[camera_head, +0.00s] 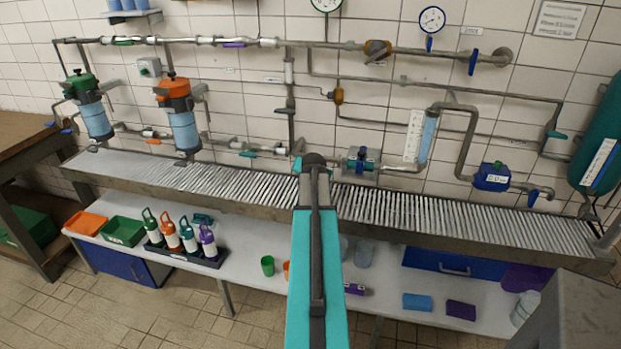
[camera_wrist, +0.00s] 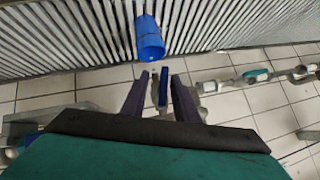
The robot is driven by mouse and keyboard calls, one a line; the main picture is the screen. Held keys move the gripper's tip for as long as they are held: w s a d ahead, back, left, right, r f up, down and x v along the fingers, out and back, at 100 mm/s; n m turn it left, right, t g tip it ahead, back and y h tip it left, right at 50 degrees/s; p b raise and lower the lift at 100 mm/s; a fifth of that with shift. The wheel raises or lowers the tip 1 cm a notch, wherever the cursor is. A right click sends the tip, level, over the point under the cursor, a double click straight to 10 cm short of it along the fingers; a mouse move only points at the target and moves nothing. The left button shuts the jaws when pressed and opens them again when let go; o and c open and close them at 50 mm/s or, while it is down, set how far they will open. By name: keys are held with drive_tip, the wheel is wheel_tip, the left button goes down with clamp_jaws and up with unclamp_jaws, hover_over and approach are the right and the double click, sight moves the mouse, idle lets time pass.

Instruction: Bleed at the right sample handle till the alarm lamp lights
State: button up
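In the wrist view, my gripper (camera_wrist: 158,88) has its two dark fingers spread. A narrow blue handle (camera_wrist: 163,86) shows between the fingertips, with gaps on both sides, so I do not see it gripped. A blue cup (camera_wrist: 150,38) is just beyond the fingertips, by the slatted grating. In the head view, my teal arm reaches to the middle of the grating and hides the fingers, handle and cup.
The slatted grating (camera_head: 455,215) runs along the tiled wall beneath pipes and valves. A blue meter (camera_head: 491,177) and teal tank (camera_head: 600,150) are at the right. Bottles (camera_head: 188,234), trays and cups fill the lower shelf. A grey block (camera_head: 575,315) stands at the near right.

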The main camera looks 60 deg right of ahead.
drive_tip(key=b+v, duration=0.2)
drive_tip(key=v, duration=1.2)
drive_tip(key=shift+w, duration=0.1)
drive_tip(key=shift+w+f, duration=0.15)
idle(0.8)
